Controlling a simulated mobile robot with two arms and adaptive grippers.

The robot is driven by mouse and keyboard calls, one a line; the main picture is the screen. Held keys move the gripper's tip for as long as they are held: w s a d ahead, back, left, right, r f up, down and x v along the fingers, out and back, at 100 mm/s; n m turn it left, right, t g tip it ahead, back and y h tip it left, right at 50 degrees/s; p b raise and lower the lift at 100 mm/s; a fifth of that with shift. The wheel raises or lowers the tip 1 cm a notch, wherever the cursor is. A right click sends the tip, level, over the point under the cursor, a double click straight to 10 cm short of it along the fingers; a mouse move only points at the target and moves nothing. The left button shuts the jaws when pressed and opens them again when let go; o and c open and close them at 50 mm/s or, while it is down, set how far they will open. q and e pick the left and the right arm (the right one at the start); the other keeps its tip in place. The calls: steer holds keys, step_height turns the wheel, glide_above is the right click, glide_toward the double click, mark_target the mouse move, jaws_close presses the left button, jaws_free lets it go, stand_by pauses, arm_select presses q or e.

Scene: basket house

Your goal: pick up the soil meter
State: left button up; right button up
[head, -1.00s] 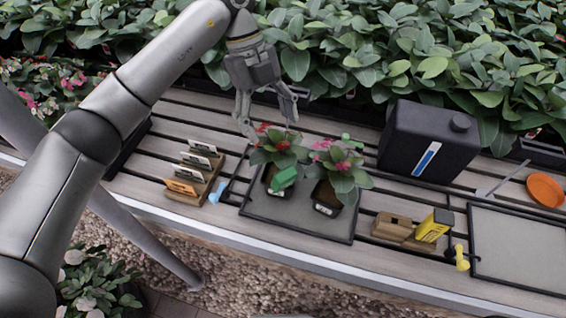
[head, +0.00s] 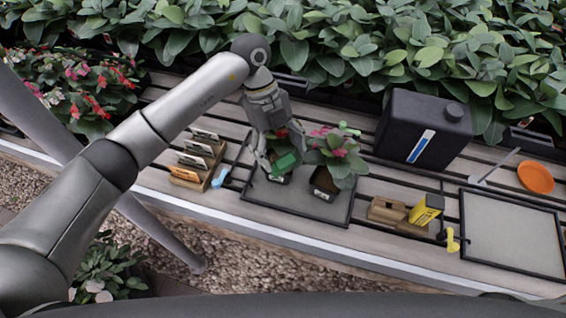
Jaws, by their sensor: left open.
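A small green block-like item (head: 286,162), which looks to be the soil meter, shows at the front of the left potted plant with red flowers. The lower part of it is hidden by leaves and pot. My left gripper (head: 279,157) is open and points down over this plant, with its fingers around the red flowers and close to the green item. I cannot tell whether a finger touches it. My right gripper is not in view.
A pink-flowered pot (head: 324,184) stands close on the right, on the same dark-edged tray (head: 300,207). Card holders (head: 188,178) and a light blue tool (head: 221,177) lie left. Right are a yellow item (head: 427,208), a black canister (head: 421,130), an orange dish (head: 535,177) and an empty tray (head: 510,235).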

arm_select(q)
steer(key=c, duration=1.5)
step_height(320, 180, up, 10)
steer(key=shift+b, duration=0.95)
steer(key=shift+c, duration=0.2)
steer(key=shift+r, duration=0.15)
step_height(320, 180, up, 8)
steer(key=s+d+p, duration=0.1)
steer(key=s+p, duration=0.1)
steer(key=p, duration=0.4)
